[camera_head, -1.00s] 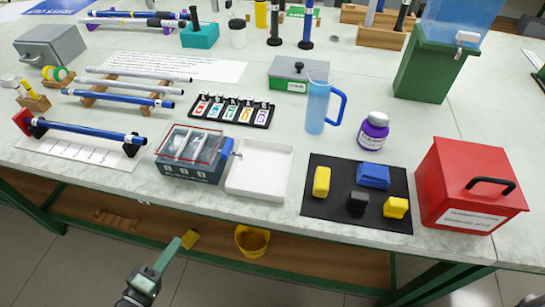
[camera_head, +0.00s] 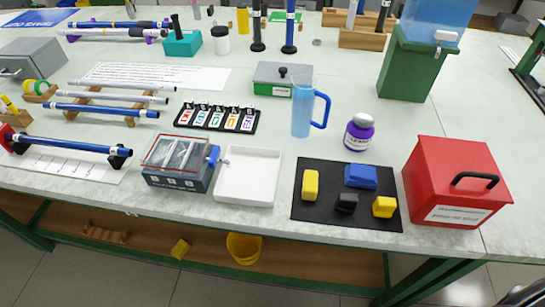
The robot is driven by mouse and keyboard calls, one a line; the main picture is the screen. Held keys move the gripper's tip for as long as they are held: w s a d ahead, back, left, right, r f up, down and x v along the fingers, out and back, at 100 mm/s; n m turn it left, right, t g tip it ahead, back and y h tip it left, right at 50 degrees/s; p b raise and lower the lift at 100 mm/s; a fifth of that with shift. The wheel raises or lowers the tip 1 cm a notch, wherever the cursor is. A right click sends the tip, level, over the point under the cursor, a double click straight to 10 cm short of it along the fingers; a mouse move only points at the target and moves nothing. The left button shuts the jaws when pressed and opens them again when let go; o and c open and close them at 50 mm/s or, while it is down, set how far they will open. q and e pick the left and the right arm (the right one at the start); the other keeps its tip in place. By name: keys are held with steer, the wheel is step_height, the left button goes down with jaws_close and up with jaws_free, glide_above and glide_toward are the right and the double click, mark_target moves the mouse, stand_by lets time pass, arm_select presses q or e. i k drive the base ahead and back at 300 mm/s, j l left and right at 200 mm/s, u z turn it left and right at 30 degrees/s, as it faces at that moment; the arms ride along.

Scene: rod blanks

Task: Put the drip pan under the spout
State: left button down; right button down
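A shallow white pan (camera_head: 247,176), which looks like the drip pan, lies flat near the table's front edge. Just left of it stands a dark grey tank (camera_head: 178,172) with a red-rimmed clear top. A blue tap (camera_head: 213,155) on the tank's right side has a short spout (camera_head: 224,161) pointing right, close to the pan's left rim. I cannot tell whether the spout's tip is over the pan. The pan looks empty. Neither gripper shows now; only a dark piece at the bottom right corner may be part of my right arm.
Right of the pan lies a black mat (camera_head: 327,210) with coloured blocks, then a red box (camera_head: 455,183). A yellow bucket (camera_head: 243,248) is on the lower shelf.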

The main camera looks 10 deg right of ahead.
mark_target(251, 179)
steer(key=j+z, duration=0.35)
steer(key=j, duration=0.65)
steer(key=j+z, duration=0.4)
steer(key=j, duration=0.6)
steer(key=k, duration=0.05)
